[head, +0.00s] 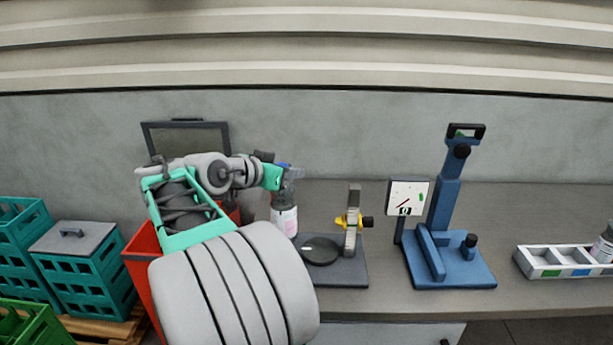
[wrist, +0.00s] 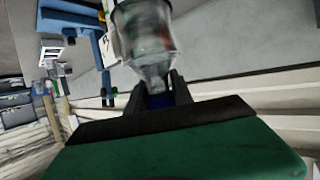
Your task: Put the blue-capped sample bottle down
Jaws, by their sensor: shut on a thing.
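The sample bottle (head: 284,218) is white and clear with a pale label, and a bit of its blue cap shows at the top. My gripper (head: 286,173) is shut on it at the cap end, at the left part of the grey bench. In the wrist view the clear bottle (wrist: 145,45) sticks out from between the two dark fingers (wrist: 158,92), with blue between them. The bottle looks upright in the head view. I cannot tell whether its base touches the bench.
A dark stand with a round plate (head: 320,251) and yellow clamp is just right of the bottle. A blue stand (head: 450,262) and a white compartment tray (head: 565,272) with a bottle are further right. A red crate (head: 140,250) and teal crates (head: 90,275) are left. Bare bench (head: 520,215) lies behind.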

